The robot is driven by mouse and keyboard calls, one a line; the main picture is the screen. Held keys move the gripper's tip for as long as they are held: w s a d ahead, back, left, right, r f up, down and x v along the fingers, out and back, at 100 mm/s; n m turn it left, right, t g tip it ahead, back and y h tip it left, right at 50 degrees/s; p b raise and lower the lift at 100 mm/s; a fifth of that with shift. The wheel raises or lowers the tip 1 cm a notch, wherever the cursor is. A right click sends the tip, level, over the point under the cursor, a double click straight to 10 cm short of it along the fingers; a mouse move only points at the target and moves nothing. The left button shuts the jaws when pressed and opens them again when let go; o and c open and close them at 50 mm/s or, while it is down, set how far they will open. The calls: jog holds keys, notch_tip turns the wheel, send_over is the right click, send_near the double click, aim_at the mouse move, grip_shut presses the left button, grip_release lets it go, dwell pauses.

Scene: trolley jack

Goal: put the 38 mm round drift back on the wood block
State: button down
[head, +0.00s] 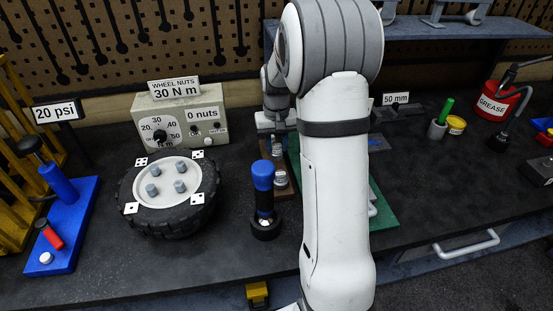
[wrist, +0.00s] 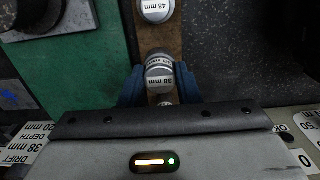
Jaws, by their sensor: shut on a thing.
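My gripper (wrist: 158,88) has its blue fingers on either side of a silver round drift labelled 38 mm (wrist: 159,82) and is shut on it. The drift is over the brown wood block (wrist: 173,38) in the wrist view; I cannot tell whether it touches the block. Another silver drift, labelled 48 mm (wrist: 155,10), stands farther along the block. A second label shows just behind the held drift, partly hidden. In the head view the wood block (head: 291,184) is partly hidden by my arm, with a silver drift (head: 279,180) on its near part.
A green board (wrist: 85,70) lies beside the block. A blue-capped black tool (head: 263,200) stands close to it on the bench. The wheel (head: 170,190) is farther left. A grease can (head: 497,102) and small cups stand at the right.

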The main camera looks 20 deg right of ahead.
aim_at(276, 157)
jog(key=shift+f+p, duration=0.4)
jog(key=shift+f, duration=2.25)
jog(key=c, duration=1)
grip_release()
jog(key=shift+f, duration=0.1)
notch_tip(276, 157, up, 12)
jog(key=shift+r+b, duration=0.1)
jog(key=shift+b, duration=0.65)
